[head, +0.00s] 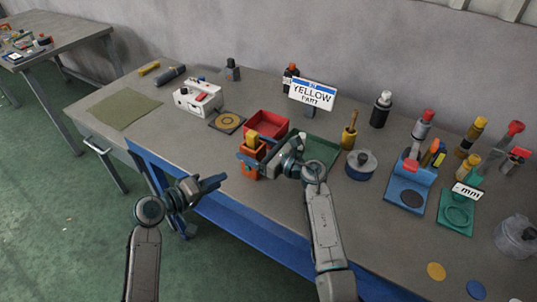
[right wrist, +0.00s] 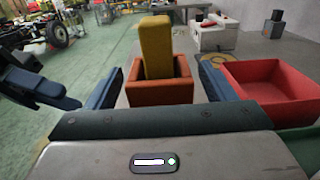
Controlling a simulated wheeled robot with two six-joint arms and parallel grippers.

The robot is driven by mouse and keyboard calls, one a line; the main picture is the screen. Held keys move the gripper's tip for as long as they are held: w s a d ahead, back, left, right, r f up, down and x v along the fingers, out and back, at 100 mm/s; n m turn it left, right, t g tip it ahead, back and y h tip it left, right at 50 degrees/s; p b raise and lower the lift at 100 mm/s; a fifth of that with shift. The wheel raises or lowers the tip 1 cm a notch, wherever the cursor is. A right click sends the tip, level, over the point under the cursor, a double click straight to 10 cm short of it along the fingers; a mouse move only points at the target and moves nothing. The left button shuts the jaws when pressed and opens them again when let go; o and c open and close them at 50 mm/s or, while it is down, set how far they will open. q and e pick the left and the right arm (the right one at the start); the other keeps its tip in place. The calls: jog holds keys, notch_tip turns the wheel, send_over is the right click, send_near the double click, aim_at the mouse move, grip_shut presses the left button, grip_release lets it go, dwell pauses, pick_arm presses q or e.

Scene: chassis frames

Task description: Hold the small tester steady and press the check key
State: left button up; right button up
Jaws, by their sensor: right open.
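A small white box with a red part on top, which looks like the tester (head: 187,104), stands at the back left of the bench. It also shows at the top of the right wrist view (right wrist: 215,38). I cannot make out which part is the check key. My right gripper (head: 250,160) is open, with its fingers on either side of an orange holder (right wrist: 160,93). A yellow block (right wrist: 156,47) stands upright in that holder. Whether the fingers touch the holder is unclear. My left gripper (head: 212,183) is in front of the bench edge, apart from the tester; its finger gap is unclear.
A sign reading YELLOW PART (head: 312,95) stands behind. A dark pad with a yellow ring (head: 227,123) lies by the tester. Bottles and fixtures crowd the right; a green mat (head: 123,106) lies left.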

jog(key=shift+x, duration=1.25)
jog(key=c, duration=1.2)
pick_arm(q)
jog(key=shift+c, duration=0.5)
grip_shut()
dwell(0.3)
